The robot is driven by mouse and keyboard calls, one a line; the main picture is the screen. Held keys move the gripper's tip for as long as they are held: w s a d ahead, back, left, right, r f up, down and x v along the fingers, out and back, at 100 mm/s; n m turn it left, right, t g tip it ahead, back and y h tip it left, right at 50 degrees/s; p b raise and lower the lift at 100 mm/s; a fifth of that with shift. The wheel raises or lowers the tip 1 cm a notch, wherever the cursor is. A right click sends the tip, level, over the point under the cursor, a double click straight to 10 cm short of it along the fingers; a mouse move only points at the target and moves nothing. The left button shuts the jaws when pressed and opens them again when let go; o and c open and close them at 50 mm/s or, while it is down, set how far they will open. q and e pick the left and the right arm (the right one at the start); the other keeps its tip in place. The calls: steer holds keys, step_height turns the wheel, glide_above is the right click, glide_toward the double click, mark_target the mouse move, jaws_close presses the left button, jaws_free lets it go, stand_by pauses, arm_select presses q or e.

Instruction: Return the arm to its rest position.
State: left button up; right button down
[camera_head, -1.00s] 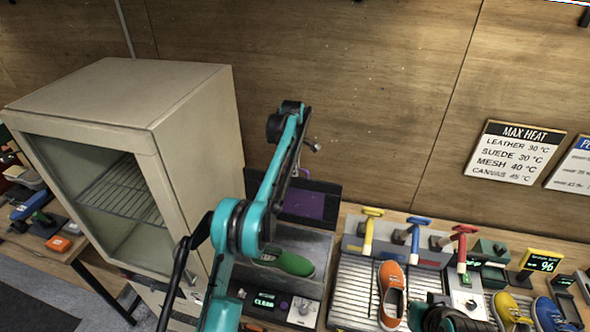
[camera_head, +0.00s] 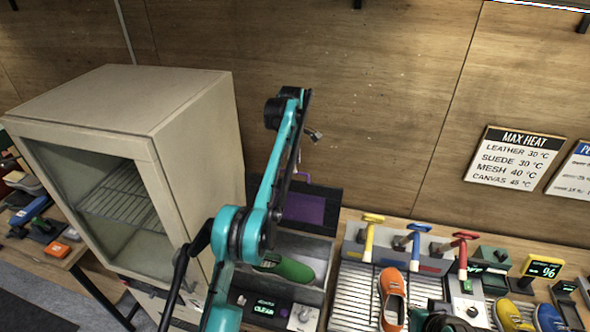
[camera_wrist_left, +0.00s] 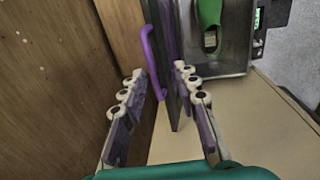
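My left arm (camera_head: 272,185) rises from the bottom of the head view and bends up in front of the wooden wall. Its gripper shows clearly in the left wrist view (camera_wrist_left: 158,85), with its two fingers spread apart and nothing held between them. Beyond the fingers, a purple handle (camera_wrist_left: 150,55) stands on a dark upright panel; the purple handle also shows in the head view (camera_head: 303,177). Dark parts at the lower edge of the head view look like my right gripper (camera_head: 440,318); its fingers cannot be made out.
A beige cabinet (camera_head: 190,130) with a wire shelf stands left of the arm. A green shoe (camera_head: 288,268) lies in a metal basin below the arm. An orange shoe (camera_head: 392,297) lies on a ribbed rack. Yellow, blue and red-handled tools stand behind it.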

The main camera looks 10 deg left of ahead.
arm_select(q)
steer(key=shift+r, duration=0.2)
steer(key=s+f+m+t+b, duration=0.2)
steer(key=s+m+b, duration=0.3)
steer(key=s+b, duration=0.35)
steer(key=s+f+m+t+b, duration=0.1)
steer(key=s+f+m+b, duration=0.25)
steer(key=s+b, duration=0.55)
steer(key=s+f+m+t+b, duration=0.1)
steer(key=s+f+m+b, duration=0.3)
steer(key=s+f, duration=0.9)
steer(key=s+d+f+m+t+b, duration=0.1)
steer(key=s+f+m+b, duration=0.4)
steer(key=s+f, duration=0.8)
steer(key=b, duration=0.3)
steer(key=shift+s+f+t, duration=0.15)
steer(key=shift+f+t, duration=0.1)
steer(key=shift+t, duration=0.15)
